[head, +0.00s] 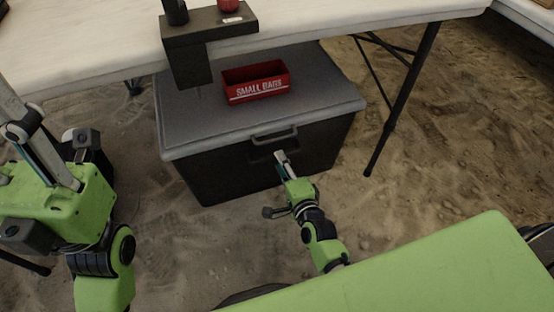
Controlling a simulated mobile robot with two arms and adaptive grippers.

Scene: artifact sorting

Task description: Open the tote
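The tote (230,178) is a dark box with a grey lid (200,125), standing on the ground partly under the table. The lid is down. A handle (274,135) sits at the middle of its front edge. My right gripper (281,156) is just below and in front of this handle, close to the tote's front face. I cannot tell whether it touches the tote, or how far its fingers are apart. My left arm is at the left of the view, away from the tote; its fingertips cannot be made out clearly.
A red bin (257,84) marked "SMALL BAGS" sits on the lid. A white table (100,50) stands over the back of the tote, with a dark stand (207,33) at its edge. A table leg (402,100) is to the right. Bare dirt lies around the tote.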

